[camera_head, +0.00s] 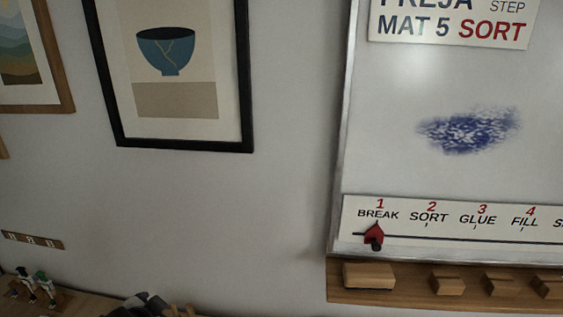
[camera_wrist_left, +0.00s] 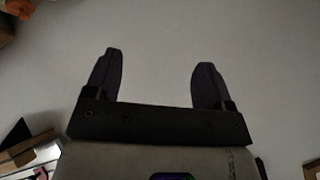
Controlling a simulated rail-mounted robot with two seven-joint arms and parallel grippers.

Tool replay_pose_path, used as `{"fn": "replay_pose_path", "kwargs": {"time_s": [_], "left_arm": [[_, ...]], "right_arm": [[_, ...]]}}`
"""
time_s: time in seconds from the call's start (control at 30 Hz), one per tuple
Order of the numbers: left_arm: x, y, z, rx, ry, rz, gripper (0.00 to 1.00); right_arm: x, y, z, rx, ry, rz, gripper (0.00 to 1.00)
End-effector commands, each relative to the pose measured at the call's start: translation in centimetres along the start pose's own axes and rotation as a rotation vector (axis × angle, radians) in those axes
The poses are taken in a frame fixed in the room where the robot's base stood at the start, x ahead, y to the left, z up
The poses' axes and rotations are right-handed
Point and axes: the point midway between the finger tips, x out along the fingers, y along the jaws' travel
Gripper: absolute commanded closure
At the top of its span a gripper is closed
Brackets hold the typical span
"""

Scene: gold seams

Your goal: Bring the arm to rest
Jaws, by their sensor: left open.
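My left gripper (camera_wrist_left: 158,85) shows in the left wrist view. Its two dark fingers stand well apart with nothing between them, against a plain grey surface.
The head view faces a wall with a framed bowl picture (camera_head: 247,110). A whiteboard (camera_head: 400,130) is at right, with a red marker (camera_head: 374,234) under "BREAK" and a wooden ledge (camera_head: 400,296) holding several blocks. Small figures (camera_head: 36,286) stand at the lower left.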

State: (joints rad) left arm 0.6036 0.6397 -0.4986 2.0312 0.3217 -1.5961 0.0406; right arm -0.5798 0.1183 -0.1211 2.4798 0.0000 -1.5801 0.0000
Motion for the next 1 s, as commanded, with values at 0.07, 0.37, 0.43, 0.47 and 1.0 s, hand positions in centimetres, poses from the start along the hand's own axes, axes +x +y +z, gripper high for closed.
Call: {"fn": "replay_pose_path", "kwargs": {"time_s": [0.07, 0.37, 0.43, 0.47, 1.0], "left_arm": [[-1.7, 2.0, -0.1, 0.001, 0.072, -0.014, 0.24], [-5.8, 8.6, 5.9, -0.168, 0.137, 0.004, 0.24], [-6.4, 10.6, 8.5, -0.223, 0.106, 0.033, 0.24], [-6.6, 11.4, 9.6, -0.246, 0.088, 0.049, 0.24], [-9.9, 25.8, 27.5, -0.417, -0.350, 0.313, 0.24]], "right_arm": [[0.0, 0.0, 0.0, 0.002, 0.000, -0.001, 0.14], [0.0, -0.1, 0.0, 0.003, 0.000, -0.002, 0.14], [0.0, 0.0, 0.0, 0.003, 0.000, -0.001, 0.14], [0.0, 0.0, 0.0, 0.002, 0.000, -0.001, 0.14], [0.0, 0.2, 0.1, -0.005, -0.001, 0.006, 0.14]]}}
